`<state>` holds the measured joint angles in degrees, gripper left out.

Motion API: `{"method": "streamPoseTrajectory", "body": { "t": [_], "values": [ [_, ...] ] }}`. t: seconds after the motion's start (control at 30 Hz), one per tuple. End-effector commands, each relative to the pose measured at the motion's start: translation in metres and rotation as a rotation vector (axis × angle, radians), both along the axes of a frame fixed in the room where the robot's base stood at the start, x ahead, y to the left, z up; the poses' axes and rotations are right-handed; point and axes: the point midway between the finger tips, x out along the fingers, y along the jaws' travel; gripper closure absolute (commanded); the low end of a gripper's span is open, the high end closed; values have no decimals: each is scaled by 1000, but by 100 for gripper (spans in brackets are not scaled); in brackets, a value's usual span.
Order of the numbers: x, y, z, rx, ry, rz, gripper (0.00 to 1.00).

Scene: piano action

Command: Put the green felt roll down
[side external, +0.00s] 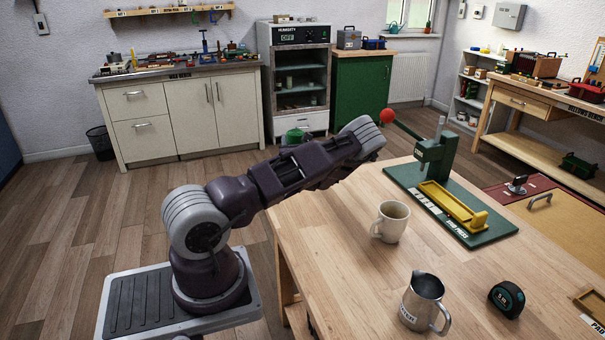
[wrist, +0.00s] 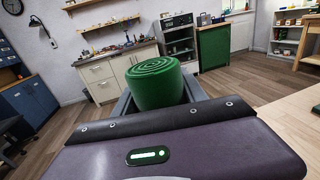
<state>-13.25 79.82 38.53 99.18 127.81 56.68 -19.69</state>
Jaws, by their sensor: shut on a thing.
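The green felt roll (wrist: 158,84) stands upright in my gripper (wrist: 158,98) in the wrist view, its spiral top showing. The grey fingers close on its two sides, and its lower part is hidden behind my gripper body. In the side external view, a small green piece that appears to be the top of the roll (side external: 295,135) shows just above my arm.
The wooden table (side external: 340,235) carries a cup (side external: 391,222), a steel pitcher (side external: 424,302), a tape measure (side external: 507,299) and a green press (side external: 440,165) with a red-knobbed lever. Its near left area is bare. Its edge (wrist: 290,115) is right of my gripper in the wrist view.

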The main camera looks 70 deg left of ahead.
Motion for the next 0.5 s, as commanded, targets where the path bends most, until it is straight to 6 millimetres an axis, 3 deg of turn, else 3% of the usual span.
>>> {"method": "streamPoseTrajectory", "body": {
  "t": [0.17, 0.4, 0.5],
  "values": [
    [24, -60, -4, -14, 3, -78, 91],
    [43, -163, 1, -6, 7, -218, 91],
    [43, -186, 5, 1, 4, -252, 91]
  ]
}}
